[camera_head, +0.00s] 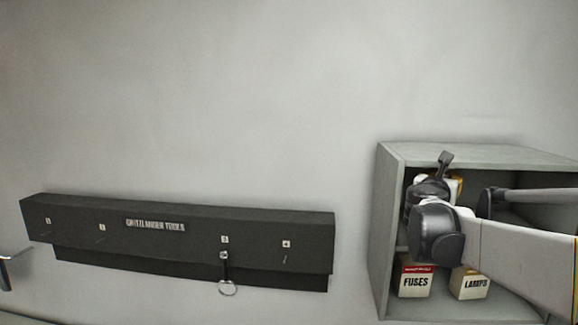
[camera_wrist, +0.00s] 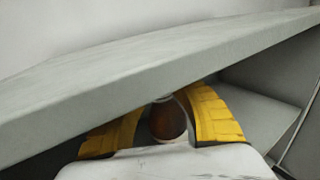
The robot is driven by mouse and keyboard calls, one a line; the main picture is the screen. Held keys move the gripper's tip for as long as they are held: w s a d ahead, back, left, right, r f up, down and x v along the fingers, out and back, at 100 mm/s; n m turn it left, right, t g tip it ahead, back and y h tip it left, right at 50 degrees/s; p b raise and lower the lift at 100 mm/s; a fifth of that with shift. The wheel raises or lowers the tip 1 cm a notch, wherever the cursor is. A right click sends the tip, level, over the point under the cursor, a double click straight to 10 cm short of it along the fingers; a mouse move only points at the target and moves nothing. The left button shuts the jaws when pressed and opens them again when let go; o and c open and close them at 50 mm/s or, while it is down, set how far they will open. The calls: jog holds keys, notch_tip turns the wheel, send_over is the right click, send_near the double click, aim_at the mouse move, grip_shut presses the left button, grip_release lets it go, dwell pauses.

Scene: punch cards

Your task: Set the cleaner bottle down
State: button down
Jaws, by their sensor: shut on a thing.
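My gripper (camera_wrist: 166,112) is shut on the cleaner bottle (camera_wrist: 168,122), which shows as a brown rounded body with a pale top between the two yellow fingers in the wrist view. In the head view my gripper (camera_head: 456,183) is at the upper compartment of the grey cabinet (camera_head: 388,230), mostly hidden behind my arm. I cannot make out the bottle there. The bottle's base is hidden in both views, so I cannot tell whether it touches the shelf. The cabinet's top edge (camera_wrist: 120,100) crosses the wrist view just beyond the fingers.
In the lower compartment stand a box marked FUSES (camera_head: 415,282) and a box marked LAMPS (camera_head: 469,284). A dark tool rail (camera_head: 180,228) with numbered spots is on the wall to the left, with a ring-ended tool (camera_head: 226,275) hanging from it. The wall between is bare.

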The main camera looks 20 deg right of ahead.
jog(key=shift+s+a+f, duration=0.2)
jog(key=shift+a+f, duration=0.05)
jog(key=shift+f, duration=0.1)
jog(key=c, duration=1.3)
grip_release()
jog(key=shift+w+d+f, duration=0.1)
